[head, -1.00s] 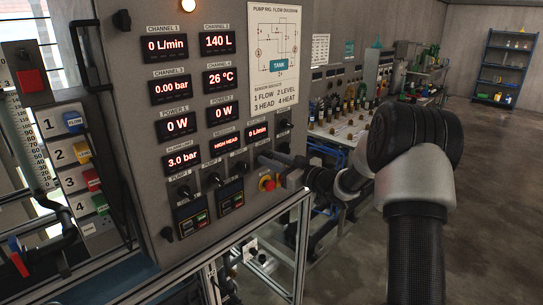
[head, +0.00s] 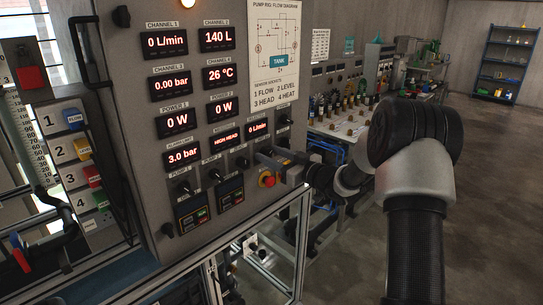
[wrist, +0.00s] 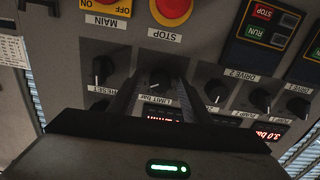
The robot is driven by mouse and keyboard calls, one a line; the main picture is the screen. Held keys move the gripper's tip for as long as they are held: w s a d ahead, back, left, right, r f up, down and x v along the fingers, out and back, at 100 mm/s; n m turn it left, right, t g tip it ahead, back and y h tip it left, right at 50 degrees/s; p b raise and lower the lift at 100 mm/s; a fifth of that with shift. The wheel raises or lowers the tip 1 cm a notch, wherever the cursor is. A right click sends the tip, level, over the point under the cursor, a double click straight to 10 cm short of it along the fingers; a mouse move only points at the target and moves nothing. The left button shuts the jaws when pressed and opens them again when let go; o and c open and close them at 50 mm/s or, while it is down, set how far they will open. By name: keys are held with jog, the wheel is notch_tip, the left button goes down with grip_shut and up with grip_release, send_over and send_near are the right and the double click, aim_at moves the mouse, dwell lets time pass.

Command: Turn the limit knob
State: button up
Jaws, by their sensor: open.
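The limit knob (wrist: 160,77) is a small dark knob with a pale pointer, above the label "LIMIT bar" in the wrist view, which shows the panel upside down. My gripper (wrist: 160,86) is open, with one dark finger on each side of the knob. I cannot tell whether either finger touches it. In the head view my gripper (head: 265,158) reaches the lower right of the grey control panel (head: 140,100) and hides the knob there.
A red emergency stop button (head: 267,180) sits just below my gripper. Neighbouring knobs flank the limit knob, including the preset knob (wrist: 103,67) and another knob (wrist: 215,90). Displays fill the panel above. A workbench (head: 350,130) stands behind; open floor (head: 490,200) lies right.

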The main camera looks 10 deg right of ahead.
jog(key=shift+s+d, duration=0.1)
jog(key=v, duration=1.7)
jog(key=shift+b, duration=0.45)
dwell(1.2)
